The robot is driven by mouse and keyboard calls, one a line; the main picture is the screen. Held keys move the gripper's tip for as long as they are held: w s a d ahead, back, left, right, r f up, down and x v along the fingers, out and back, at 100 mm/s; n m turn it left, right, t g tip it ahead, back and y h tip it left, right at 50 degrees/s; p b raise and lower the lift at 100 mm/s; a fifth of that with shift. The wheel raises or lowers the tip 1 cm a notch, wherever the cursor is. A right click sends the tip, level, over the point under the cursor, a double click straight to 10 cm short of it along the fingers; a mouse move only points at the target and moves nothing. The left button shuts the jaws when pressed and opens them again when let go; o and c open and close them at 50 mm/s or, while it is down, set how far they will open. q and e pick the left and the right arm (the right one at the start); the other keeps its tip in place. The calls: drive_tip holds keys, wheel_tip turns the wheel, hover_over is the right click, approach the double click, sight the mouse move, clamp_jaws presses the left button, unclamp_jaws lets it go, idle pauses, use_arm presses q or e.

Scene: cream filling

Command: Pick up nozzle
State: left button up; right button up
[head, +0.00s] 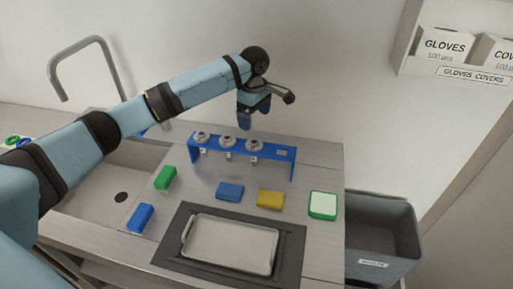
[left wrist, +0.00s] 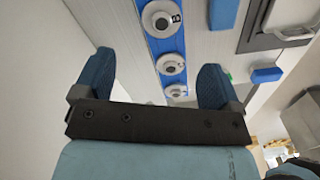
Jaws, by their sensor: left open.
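Three metal nozzles stand in a row in a blue rack (head: 240,153) at the back of the counter: a left nozzle (head: 202,136), a middle nozzle (head: 227,141) and a right nozzle (head: 254,145). My left gripper (head: 251,118) is above and slightly behind the rack, near the right nozzle, with nothing between its fingers. The left wrist view shows the gripper's two blue fingers (left wrist: 156,88) spread apart. In that view the nozzles (left wrist: 163,20) lie ahead of the fingers and in the gap between them, seen from above. My right gripper is not in view.
A metal tray (head: 232,216) lies on a dark mat in front. Green, blue and yellow blocks and a green-rimmed white box (head: 323,205) are on the counter. A sink (head: 100,190) with a tap is at left, a grey bin (head: 384,240) at right. Wall shelf holds glove boxes (head: 445,47).

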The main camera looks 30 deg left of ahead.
use_arm(q)
hover_over(254, 142)
wheel_tip(254, 142, down, 4)
drive_tip(key=shift+w+f, duration=0.1)
drive_tip(key=shift+f, duration=0.55)
wheel_tip(254, 142, down, 5)
drive_tip(key=shift+r+p, duration=0.15)
drive_tip(key=shift+p, duration=0.3)
drive_tip(key=shift+c, duration=1.4)
drive_tip(key=c, duration=0.9)
drive_tip(key=shift+r, duration=0.1)
